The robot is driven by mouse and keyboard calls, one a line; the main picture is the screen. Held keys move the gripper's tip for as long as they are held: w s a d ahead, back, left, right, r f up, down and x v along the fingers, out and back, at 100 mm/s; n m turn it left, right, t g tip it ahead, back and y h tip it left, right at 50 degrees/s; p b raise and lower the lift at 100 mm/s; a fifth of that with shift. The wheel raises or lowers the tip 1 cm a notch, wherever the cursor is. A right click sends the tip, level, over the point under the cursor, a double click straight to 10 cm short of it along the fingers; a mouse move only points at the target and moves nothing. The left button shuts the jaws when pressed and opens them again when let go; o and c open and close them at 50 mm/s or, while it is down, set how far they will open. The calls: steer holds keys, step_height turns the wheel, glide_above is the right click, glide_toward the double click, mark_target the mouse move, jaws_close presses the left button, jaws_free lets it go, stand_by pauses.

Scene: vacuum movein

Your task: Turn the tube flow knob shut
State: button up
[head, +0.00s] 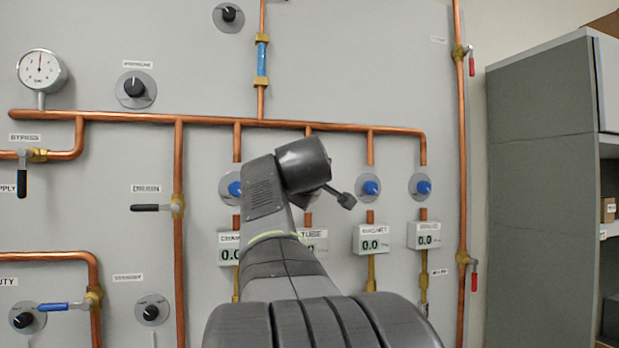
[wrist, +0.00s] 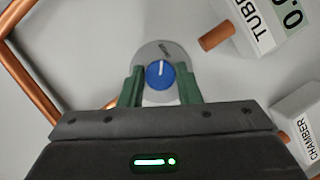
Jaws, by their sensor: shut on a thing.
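The tube flow knob (wrist: 159,76) is a round blue knob with a white pointer line, on a round grey plate (wrist: 170,50) with small lettering I cannot read. In the wrist view the pointer points up. My gripper (wrist: 158,86) has its green fingers on either side of the knob and is shut on it. The tube readout (wrist: 265,22) shows at the upper right of the wrist view; in the head view its label (head: 313,234) is partly covered by my arm. My arm hides the tube knob and my fingertips in the head view.
The chamber knob (head: 235,188) is just left of my arm, and the magnet knob (head: 371,188) is to the right. A copper pipe (head: 270,123) runs across the panel above. The chamber readout (wrist: 303,125) is close by in the wrist view. A grey cabinet (head: 540,200) stands at right.

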steer(key=shift+f+m+p, duration=0.2)
steer(key=shift+m+p, duration=0.1)
stand_by(0.4)
steer(key=o, duration=1)
steer(key=shift+c, duration=0.2)
steer(key=shift+r, duration=0.15)
steer(key=s+r+b, duration=0.1)
steer(key=s+r, duration=0.2)
steer(key=s, duration=1)
steer(key=shift+s, duration=0.25)
steer(key=shift+w+a, duration=0.1)
